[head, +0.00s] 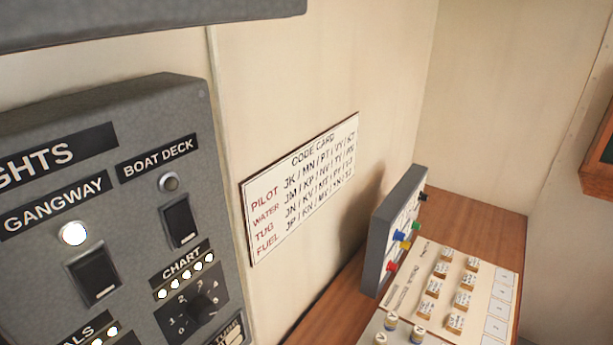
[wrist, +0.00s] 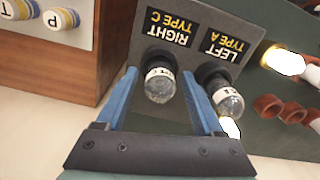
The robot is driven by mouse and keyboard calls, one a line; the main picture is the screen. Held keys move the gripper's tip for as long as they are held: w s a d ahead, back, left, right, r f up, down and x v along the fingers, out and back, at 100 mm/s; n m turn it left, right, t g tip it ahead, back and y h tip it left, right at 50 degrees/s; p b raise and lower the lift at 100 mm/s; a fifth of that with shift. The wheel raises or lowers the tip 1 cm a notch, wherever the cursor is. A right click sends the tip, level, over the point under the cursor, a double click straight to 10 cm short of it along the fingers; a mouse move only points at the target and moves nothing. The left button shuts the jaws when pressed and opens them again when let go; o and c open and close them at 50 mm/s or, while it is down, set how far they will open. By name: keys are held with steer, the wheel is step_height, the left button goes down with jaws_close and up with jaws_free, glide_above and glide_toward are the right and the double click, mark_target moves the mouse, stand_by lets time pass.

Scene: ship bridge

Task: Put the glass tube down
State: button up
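In the wrist view, one glass tube (wrist: 160,88) with a white lettered band sits at the dark socket under the label RIGHT TYPE C. A second glass tube (wrist: 228,100) sits at the socket under LEFT TYPE A. My gripper (wrist: 159,74) has two blue fingers, spread on either side of the right-hand-labelled tube, with a visible gap on each side. It looks open and not closed on the tube. The second tube is just outside the finger on the right. Neither the tubes nor my gripper shows in the head view.
In the wrist view, the grey socket panel (wrist: 190,18) is close to the fingertips. Red-brown round parts (wrist: 268,106) and a bright lamp (wrist: 288,62) are at the right. The head view shows a lights panel (head: 110,200), a code card (head: 300,185) and a wooden desk (head: 480,215) with lettered blocks.

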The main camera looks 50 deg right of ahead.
step_height(320, 180, up, 11)
steer(key=shift+r+b, duration=0.2)
steer(key=shift+b, duration=0.25)
steer(key=shift+r+p, duration=0.7)
steer(key=shift+p, duration=0.05)
